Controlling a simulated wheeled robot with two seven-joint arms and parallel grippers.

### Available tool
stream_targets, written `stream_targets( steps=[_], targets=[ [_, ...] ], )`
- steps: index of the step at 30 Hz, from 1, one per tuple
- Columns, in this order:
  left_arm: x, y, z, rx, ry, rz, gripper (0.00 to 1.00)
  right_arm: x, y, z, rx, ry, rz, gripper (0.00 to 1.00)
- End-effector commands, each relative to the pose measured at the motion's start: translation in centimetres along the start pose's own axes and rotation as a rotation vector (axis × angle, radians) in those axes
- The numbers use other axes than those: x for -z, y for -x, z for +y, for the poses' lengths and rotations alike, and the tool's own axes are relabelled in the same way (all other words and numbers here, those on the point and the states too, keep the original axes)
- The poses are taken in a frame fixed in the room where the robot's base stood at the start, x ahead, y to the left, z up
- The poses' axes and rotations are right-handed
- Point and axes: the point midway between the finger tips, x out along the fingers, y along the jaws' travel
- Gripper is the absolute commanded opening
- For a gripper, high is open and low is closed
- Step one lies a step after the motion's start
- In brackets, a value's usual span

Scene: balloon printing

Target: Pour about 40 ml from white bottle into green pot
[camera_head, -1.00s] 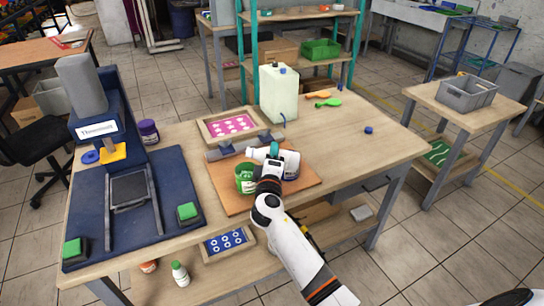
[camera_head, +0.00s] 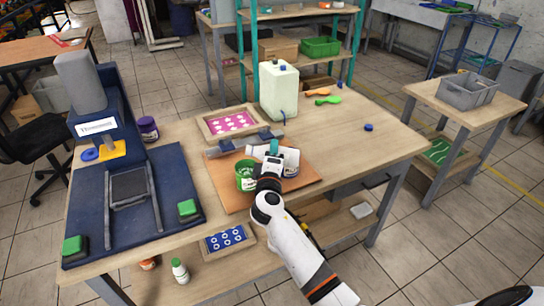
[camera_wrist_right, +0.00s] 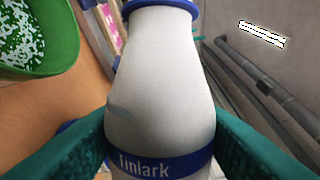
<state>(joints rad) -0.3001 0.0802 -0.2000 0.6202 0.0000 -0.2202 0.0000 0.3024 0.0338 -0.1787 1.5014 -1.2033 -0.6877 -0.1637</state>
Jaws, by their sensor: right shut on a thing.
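My right gripper (camera_head: 273,158) is shut on the white bottle (camera_head: 259,152), which lies tipped over with its neck to the left, above and beside the green pot (camera_head: 245,183). In the right wrist view the bottle (camera_wrist_right: 160,90) fills the middle between two teal fingers, with a blue rim and a blue "Tinlark" band. The green pot (camera_wrist_right: 70,50) is at the upper left there, with green and white speckles inside. No liquid stream is visible. A white labelled shape (camera_head: 291,165) shows right of the gripper, partly hidden.
The pot stands on a brown board (camera_head: 225,195). Behind are a pink patterned frame (camera_head: 204,131) and a large pale canister (camera_head: 279,95). A blue press (camera_head: 100,130) fills the table's left side. The table's right part is mostly clear, with a small blue cap (camera_head: 368,127).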

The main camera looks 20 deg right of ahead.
Motion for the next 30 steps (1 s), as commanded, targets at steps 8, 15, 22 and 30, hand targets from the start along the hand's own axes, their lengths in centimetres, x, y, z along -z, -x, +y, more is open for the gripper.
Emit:
stream_targets(
  steps=[8, 15, 22, 30],
  targets=[
    [0.1, -1.0, 0.0, 0.000, 0.000, 0.000, 0.74, -0.2, 0.0, -1.1, 0.002, -0.157, -0.001, 0.20],
    [0.2, -1.9, -0.1, 0.000, 0.000, 0.000, 0.74, -0.4, 0.0, -1.1, 0.003, -0.226, -0.001, 0.20],
    [0.3, -3.7, -0.1, 0.000, 0.000, 0.000, 0.74, -1.1, 0.0, -2.2, 0.002, -0.447, -0.001, 0.20],
    [0.3, -3.6, -0.1, 0.000, 0.000, 0.000, 0.74, -1.1, 0.0, -2.4, 0.001, -0.462, -0.001, 0.20]
  ],
)
